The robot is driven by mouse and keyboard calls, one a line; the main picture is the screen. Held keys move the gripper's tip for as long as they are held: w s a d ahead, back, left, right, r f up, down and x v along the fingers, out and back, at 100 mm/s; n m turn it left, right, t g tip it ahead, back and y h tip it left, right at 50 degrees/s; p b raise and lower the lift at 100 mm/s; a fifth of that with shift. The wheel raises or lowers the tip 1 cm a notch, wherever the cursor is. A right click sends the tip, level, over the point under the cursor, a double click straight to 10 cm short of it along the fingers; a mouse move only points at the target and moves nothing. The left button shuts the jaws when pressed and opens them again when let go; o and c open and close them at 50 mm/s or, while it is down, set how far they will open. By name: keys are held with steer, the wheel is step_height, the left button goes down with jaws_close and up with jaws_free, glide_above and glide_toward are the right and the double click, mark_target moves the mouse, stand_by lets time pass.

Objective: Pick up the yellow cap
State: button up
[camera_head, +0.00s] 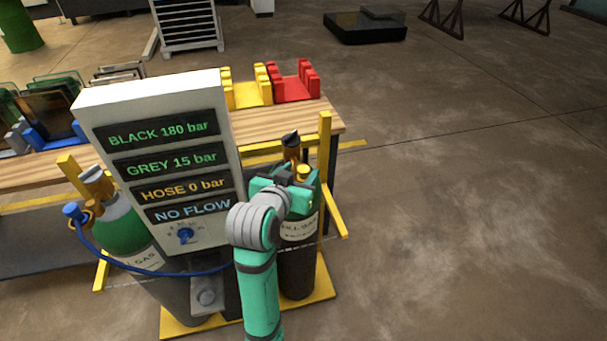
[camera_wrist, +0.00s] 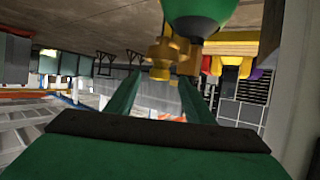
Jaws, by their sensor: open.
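The yellow cap (camera_head: 304,172) shows as a small round yellow piece at the valve of the right gas cylinder (camera_head: 297,262), just beside my gripper (camera_head: 288,188). In the wrist view, my gripper (camera_wrist: 160,88) has its two green fingers apart. Yellow-brass valve parts (camera_wrist: 163,50) appear between and beyond the fingertips, under the green cylinder shoulder (camera_wrist: 200,12). I cannot tell exactly which of these parts is the cap, or whether a finger touches it. In the head view my wrist hides most of the fingers.
A grey panel (camera_head: 160,105) reading "NO FLOW" stands left of my arm. A left cylinder (camera_head: 125,230) carries a blue hose (camera_head: 130,267). A yellow rack post (camera_head: 324,150) is close on the right. A wooden bench (camera_head: 270,120) stands behind; the floor at right is clear.

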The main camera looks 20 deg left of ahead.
mark_target(303, 170)
steer(key=shift+x, duration=1.7)
steer(key=shift+f, duration=0.1)
steer(key=shift+s+d, duration=0.1)
steer(key=c, duration=1.1)
steer(key=shift+c, duration=0.2)
